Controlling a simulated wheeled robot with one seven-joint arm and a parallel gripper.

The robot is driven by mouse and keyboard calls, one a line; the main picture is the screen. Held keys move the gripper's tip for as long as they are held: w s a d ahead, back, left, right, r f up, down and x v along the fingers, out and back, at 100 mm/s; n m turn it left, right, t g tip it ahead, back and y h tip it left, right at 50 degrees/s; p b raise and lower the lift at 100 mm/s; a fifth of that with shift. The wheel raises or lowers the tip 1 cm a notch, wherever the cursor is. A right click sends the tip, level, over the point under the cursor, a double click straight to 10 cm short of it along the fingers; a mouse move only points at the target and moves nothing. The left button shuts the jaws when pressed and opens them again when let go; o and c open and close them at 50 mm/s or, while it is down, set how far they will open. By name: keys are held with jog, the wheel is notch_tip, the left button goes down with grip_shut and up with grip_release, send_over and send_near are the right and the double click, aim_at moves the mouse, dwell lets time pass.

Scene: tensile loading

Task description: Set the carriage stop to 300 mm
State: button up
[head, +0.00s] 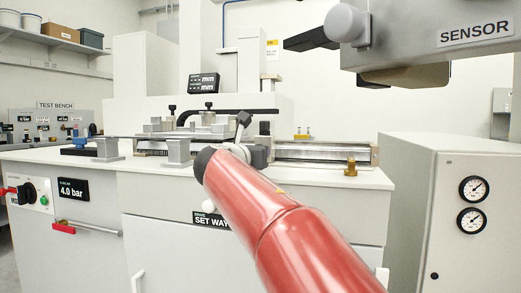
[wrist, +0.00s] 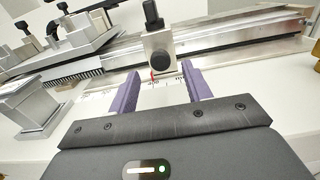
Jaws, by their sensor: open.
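The carriage stop (wrist: 158,42) is a pale metal block on the rail in the wrist view, with a dark round knob on its front and a black handle on top. A small red pointer shows at its lower left, over a pale scale (wrist: 97,84) whose numbers I cannot read. My gripper (wrist: 160,72) is open, its two purple fingers apart on either side of the stop's lower front. Nothing is clearly held, and I cannot tell whether a finger touches the block. In the head view my red arm hides most of this area.
The metal rail (wrist: 235,38) runs on to the right of the stop. A clamp assembly (wrist: 75,40) and a metal block (wrist: 30,103) stand to the left. A brass post (head: 350,167) stands at the bench's front right. A display (head: 204,83) marked mm is unreadable. A SENSOR housing (head: 430,40) overhangs upper right.

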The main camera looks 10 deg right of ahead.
jog(key=p+x, duration=0.1)
jog(key=x, duration=0.5)
grip_shut()
